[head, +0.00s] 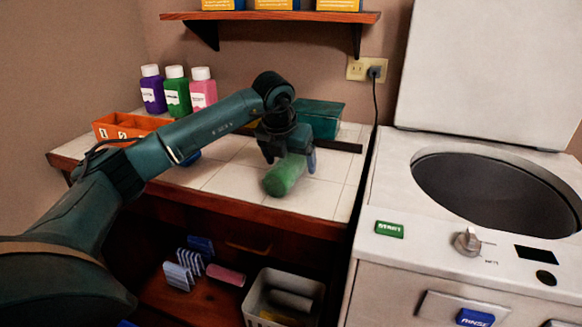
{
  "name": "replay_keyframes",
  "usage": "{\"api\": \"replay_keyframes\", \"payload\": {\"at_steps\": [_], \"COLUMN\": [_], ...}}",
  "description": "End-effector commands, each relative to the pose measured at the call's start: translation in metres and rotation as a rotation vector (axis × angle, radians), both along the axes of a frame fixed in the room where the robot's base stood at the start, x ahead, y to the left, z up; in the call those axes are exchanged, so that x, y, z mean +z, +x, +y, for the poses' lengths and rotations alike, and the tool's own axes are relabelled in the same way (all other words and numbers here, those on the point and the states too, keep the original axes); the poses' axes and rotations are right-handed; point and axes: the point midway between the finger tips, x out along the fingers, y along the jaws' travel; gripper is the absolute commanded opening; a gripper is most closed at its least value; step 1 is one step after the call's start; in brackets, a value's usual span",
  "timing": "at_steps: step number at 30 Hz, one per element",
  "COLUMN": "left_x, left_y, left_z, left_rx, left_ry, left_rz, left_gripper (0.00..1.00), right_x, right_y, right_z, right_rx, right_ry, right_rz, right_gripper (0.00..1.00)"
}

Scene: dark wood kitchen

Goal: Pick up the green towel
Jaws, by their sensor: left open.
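The green towel (283,177) looks like a rolled bundle lying on the white tiled counter (230,185), near its front edge. My left arm comes in from the left and bends down over the counter. My left gripper (289,165) points down at the towel, with one finger to its left and a bluish finger to its right. The fingers are open around the far end of the towel. I cannot tell whether they touch it. My right gripper is not in view.
An orange tray (112,128) and purple, green (177,97) and pink bottles stand at the back left. A teal box (320,118) sits behind the gripper. A washer (400,190) with its lid up stands right. Below are a white basket (262,295) and rolled cloths.

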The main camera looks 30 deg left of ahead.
Motion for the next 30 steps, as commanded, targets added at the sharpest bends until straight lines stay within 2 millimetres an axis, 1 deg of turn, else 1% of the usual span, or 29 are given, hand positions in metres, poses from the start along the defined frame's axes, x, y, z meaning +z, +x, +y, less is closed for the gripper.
{"api": "replay_keyframes", "payload": {"at_steps": [1,4,12,30], "left_x": [-0.0078,-0.0154,-0.0172,-0.0169], "left_y": [0.0026,0.0061,0.0072,0.007], "left_z": [0.0,0.0007,0.0009,0.0011], "left_rx": [0.0,0.0,-0.001,0.0], "left_ry": [-0.001,0.0,0.0,-0.001], "left_rz": [0.002,0.001,-0.001,-0.001], "left_gripper": [0.85,0.85,0.85,0.36], "right_x": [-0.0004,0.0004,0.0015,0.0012], "right_y": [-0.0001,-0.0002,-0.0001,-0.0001], "right_z": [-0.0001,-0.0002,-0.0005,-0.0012], "right_rx": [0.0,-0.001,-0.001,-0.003], "right_ry": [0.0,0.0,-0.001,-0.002], "right_rz": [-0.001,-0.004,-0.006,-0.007], "right_gripper": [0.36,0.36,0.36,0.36]}}
